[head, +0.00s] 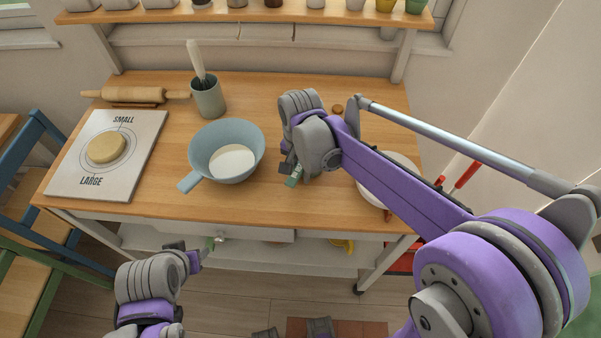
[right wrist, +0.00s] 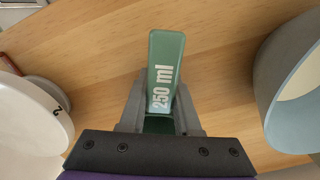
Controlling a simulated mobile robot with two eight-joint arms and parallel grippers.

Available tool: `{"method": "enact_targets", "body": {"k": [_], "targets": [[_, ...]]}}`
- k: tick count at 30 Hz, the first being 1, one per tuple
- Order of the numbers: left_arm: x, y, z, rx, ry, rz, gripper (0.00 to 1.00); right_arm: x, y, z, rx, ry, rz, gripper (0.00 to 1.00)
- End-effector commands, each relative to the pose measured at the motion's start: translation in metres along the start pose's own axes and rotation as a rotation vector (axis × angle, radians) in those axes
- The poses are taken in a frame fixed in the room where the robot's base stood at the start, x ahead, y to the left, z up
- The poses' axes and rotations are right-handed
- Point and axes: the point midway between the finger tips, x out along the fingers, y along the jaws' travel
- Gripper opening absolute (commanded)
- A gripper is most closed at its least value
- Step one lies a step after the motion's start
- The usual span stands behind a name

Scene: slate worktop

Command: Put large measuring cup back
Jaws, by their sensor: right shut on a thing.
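My right gripper (head: 292,171) is over the worktop just right of the blue bowl, shut on the green measuring cup (right wrist: 165,70). The cup's flat handle, marked "250 ml", points away between the fingers in the right wrist view, and a small green part (head: 293,180) shows in the head view. The rest of the cup is hidden by the gripper. I cannot tell whether it touches the wood. My left gripper (head: 198,256) is low at the front, off the worktop; its fingers are too unclear to judge.
The blue bowl (head: 211,140) holds white powder; it also shows in the right wrist view (right wrist: 268,85). A round white item (head: 403,164) stands right. A whisk pot (head: 208,101), rolling pin (head: 130,95) and SMALL/LARGE dough board (head: 142,140) are left. A shelf (head: 300,17) runs behind.

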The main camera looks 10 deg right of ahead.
Motion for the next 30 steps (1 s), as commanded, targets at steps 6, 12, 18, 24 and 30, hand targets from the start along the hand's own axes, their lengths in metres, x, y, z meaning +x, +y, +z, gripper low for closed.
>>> {"method": "enact_targets", "body": {"k": [6,12,18,24,30], "targets": [[0.0002,0.0,0.0002,0.0,0.0,0.0,0.5,0.0057,0.0,0.0,0.0,0.0,0.0,0.0],[0.0023,0.0,0.0026,0.0,-0.002,0.0,0.5,0.0088,0.0002,0.0003,0.0,0.0,0.0,0.0],[0.0022,0.0,0.0025,0.0,-0.002,0.0,0.5,0.0086,0.0001,0.0001,0.0,0.0,0.0,0.6],[0.0021,0.0,0.0024,0.0,-0.002,0.0,0.5,0.0085,0.0,0.0001,0.0,0.0,0.0,0.61],[-0.0006,0.0,-0.0007,0.0,0.001,0.0,0.5,0.0008,-0.0002,-0.0001,-0.001,0.001,-0.001,0.61]]}}
